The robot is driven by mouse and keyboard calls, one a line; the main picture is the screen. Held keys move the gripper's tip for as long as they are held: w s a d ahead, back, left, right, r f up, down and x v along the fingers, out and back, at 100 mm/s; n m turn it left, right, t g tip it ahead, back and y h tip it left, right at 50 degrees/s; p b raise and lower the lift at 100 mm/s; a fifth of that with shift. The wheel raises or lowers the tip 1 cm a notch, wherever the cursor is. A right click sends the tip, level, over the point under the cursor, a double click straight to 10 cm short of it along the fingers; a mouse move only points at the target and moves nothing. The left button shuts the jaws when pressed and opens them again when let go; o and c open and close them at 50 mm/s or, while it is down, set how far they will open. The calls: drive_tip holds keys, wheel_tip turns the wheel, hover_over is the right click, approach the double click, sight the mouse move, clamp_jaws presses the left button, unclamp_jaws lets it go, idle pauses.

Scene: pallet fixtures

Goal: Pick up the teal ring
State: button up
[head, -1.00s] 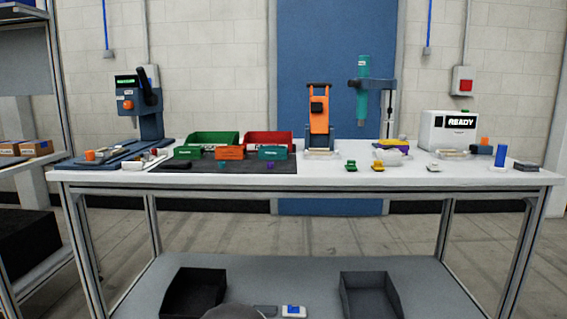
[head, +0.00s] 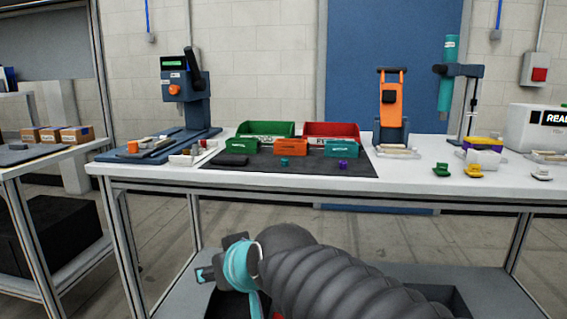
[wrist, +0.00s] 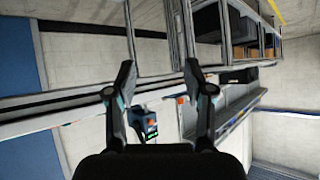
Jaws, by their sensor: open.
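A small teal ring (head: 284,162) sits on the dark mat (head: 225,172) on the workbench, in front of the orange bin. A small purple piece (head: 342,165) is on the mat to its right. My gripper (head: 217,257) is low in the head view, in front of the bench and apart from the ring. In the wrist view my gripper (wrist: 160,72) has its two fingers spread with nothing between them. I cannot make out the ring in the wrist view.
Small green (head: 242,148), orange (head: 291,146) and teal (head: 321,148) bins stand behind the ring. A blue press (head: 185,92) is at left and an orange-framed fixture (head: 391,100) at right. The bench's front edge (head: 250,195) lies between my arm and the mat.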

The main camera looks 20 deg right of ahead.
drive_tip(key=w+d+r+m+t+h+b, duration=0.1)
drive_tip(key=w+d+r+m+t+h, duration=0.25)
drive_tip(key=w+r, duration=0.65)
drive_tip(key=w+d+r+m+t+h, duration=0.25)
drive_tip(key=w+r+t+h, duration=0.2)
drive_tip(key=w+r, duration=0.5)
drive_tip(key=m+g+h+b, duration=0.1)
drive_tip(key=m+g+h, duration=0.8)
drive_tip(key=g, duration=0.3)
approach(287, 159)
drive_tip(key=d, duration=0.1)
drive_tip(key=w+d, duration=0.1)
drive_tip(key=d+f, duration=0.1)
drive_tip(key=shift+w+g+b, duration=0.3)
drive_tip(key=shift+r+x, duration=0.15)
drive_tip(key=shift+x, duration=1.3)
drive_tip(key=shift+r+x, duration=0.1)
drive_tip(key=shift+x, duration=1.35)
drive_tip(key=c, duration=0.9)
drive_tip(key=shift+c, duration=0.2)
drive_tip(key=shift+r, duration=0.15)
